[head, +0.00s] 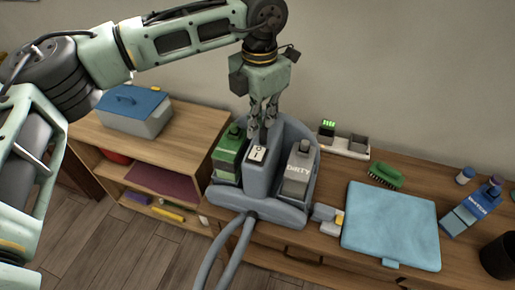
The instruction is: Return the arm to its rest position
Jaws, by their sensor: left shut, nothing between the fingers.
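My left arm comes in from the left, across the top of the head view. Its gripper (263,118) points down and is shut, with nothing held. The fingertips are over a grey machine (262,205) on the wooden furniture, close to its upright middle part. I cannot tell whether they touch it. A green-labelled container (229,155) sits in the machine's left side. A grey container marked "DIRTY" (298,172) sits in its right side. My right gripper is not in view.
A grey box with a blue lid (137,103) stands on the left cabinet. A folded blue cloth (391,226), a green brush (385,176), a blue bottle (470,210) and a dark cup (498,257) are on the right. A grey hose (227,250) hangs in front. The wall is behind.

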